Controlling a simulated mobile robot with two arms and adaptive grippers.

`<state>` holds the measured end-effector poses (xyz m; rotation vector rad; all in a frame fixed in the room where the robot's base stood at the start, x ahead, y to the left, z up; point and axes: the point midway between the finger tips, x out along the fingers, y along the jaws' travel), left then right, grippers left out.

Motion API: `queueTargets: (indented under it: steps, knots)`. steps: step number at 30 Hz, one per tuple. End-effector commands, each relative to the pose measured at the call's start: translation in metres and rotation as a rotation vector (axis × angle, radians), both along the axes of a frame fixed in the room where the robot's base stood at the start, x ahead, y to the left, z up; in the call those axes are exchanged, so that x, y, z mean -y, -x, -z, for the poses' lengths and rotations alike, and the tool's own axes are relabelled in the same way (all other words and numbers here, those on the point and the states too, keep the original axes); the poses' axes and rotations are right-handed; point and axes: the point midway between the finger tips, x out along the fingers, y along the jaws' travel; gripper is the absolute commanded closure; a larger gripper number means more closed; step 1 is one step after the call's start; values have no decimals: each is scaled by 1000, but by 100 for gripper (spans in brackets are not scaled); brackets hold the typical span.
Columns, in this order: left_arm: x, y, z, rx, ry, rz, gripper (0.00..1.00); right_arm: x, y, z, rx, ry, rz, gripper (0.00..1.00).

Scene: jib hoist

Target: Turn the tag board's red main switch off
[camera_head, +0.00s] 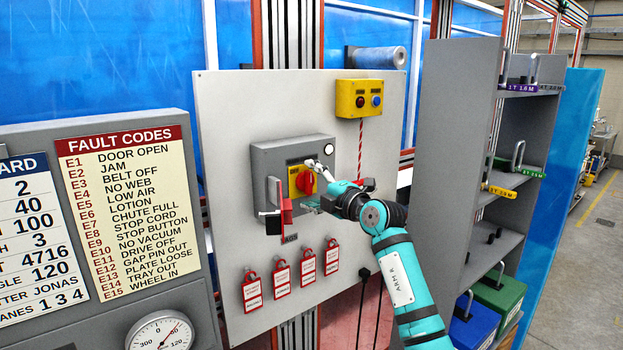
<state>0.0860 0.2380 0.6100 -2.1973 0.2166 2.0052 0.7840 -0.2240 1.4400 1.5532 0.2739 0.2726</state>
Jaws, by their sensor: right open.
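The red main switch (304,182) sits on a yellow plate on the front of a grey box (272,160), which is mounted on the pale tag board (225,120). My right gripper (314,176) is at the switch, just to its right, and is open. Its fingers cover part of the switch's right side, and I cannot tell whether they touch it. A red hasp-like piece (286,214) and a metal handle hang at the box's lower left. My left gripper is not in view.
Several red tags (280,279) hang below the box. A yellow button box (360,99) with a red-and-white cord is at the upper right. A grey shelf unit (458,110) stands right of my arm. A fault code panel (128,205) is at the left.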

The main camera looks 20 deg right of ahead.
Motion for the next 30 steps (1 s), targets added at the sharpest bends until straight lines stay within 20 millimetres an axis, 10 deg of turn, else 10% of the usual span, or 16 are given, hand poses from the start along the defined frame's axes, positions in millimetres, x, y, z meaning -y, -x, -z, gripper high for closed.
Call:
queueTargets:
  steps: [11, 23, 30]
  knots:
    - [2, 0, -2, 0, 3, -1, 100, -2, -5, 1, 0, 0, 0, 21]
    - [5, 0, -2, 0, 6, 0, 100, -2, -4, 1, 0, 0, 0, 73]
    - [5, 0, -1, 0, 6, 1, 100, -1, -4, 1, 4, 14, 0, 76]
